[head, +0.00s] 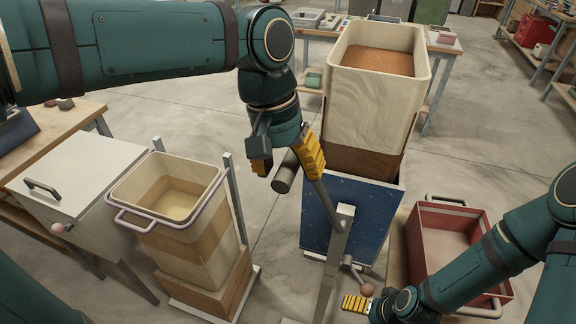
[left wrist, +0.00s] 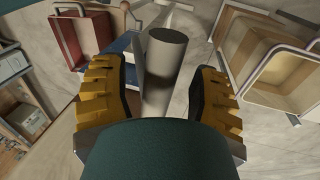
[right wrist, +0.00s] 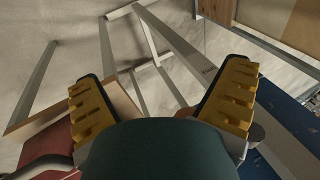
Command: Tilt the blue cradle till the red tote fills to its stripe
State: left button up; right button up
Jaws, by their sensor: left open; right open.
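The blue cradle (head: 330,228) stands right of centre and bears a tall cream bin (head: 365,105) with orange-brown feed (head: 378,61). The bin looks upright. The red tote (head: 424,250) sits to its right, with a pale stripe inside near the rim; no feed shows in it. My left gripper (head: 287,162) is open around a grey cylindrical handle (head: 285,174); the handle also stands between the fingers in the left wrist view (left wrist: 166,60). My right gripper (head: 357,303) is open beside a brown knob (head: 367,289) on a short lever, low before the cradle.
A cream bin with a lilac rim (head: 168,219) stands on a frame at left, beside a white lidded box (head: 80,172) with a handle. A grey post (head: 336,250) rises before the cradle. Benches stand behind; the concrete floor between them is clear.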

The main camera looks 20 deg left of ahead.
pick_arm(q)
grip_shut()
dwell(0.3)
